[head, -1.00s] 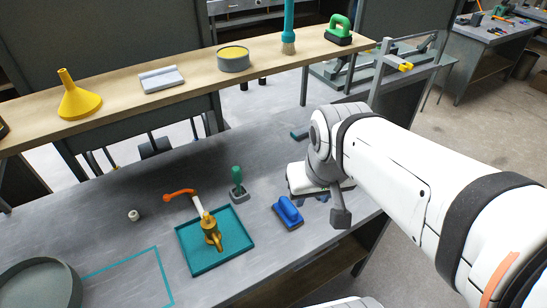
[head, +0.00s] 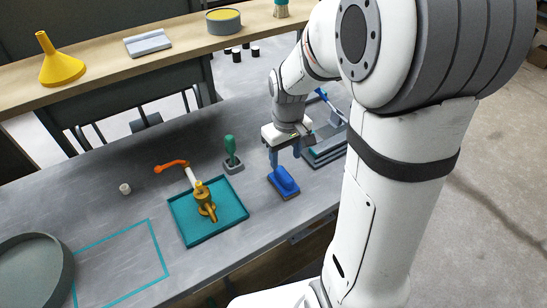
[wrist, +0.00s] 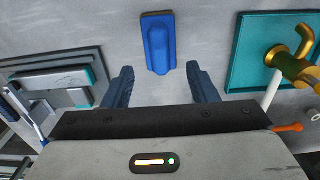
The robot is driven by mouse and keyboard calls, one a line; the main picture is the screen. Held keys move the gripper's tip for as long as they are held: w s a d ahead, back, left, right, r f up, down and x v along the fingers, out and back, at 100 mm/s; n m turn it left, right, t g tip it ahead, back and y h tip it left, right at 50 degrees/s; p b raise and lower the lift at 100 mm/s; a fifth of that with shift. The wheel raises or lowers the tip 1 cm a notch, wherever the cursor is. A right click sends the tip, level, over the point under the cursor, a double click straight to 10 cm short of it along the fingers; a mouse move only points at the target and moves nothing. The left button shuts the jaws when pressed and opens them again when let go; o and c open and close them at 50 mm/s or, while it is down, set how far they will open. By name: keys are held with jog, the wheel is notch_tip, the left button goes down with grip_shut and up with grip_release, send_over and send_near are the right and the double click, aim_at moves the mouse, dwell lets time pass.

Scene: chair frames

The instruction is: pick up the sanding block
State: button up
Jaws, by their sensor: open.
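The sanding block, blue on top with a thin brown base (head: 284,182), lies on the grey workbench to the right of the teal tray. It also shows in the wrist view (wrist: 158,42), just beyond my fingertips and roughly centred between them. My gripper (head: 285,156) is above the bench, just behind the block in the head view, with its blue fingers pointing down. In the wrist view my gripper (wrist: 160,70) is open, with nothing between its fingers. Block and fingers look apart.
The teal tray (head: 230,207) holds a brass valve (head: 205,202). A green-handled tool (head: 231,150) stands behind it. A grey fixture (head: 328,148) is right of my gripper. A round grey tray (head: 38,262) and a white cap (head: 125,188) are at left. Bench around the block is clear.

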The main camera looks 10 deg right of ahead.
aim_at(284, 173)
notch_tip(284, 173, down, 8)
jog(key=shift+w+f+p, duration=0.15)
jog(key=shift+f+p, duration=0.05)
jog(key=shift+p, duration=0.2)
jog(key=shift+c, duration=0.4)
grip_shut()
notch_tip(284, 173, up, 10)
jog(key=shift+r, duration=0.1)
jog(key=c, duration=0.5)
grip_release()
jog(key=c, duration=0.3)
jog(key=shift+c, duration=0.4)
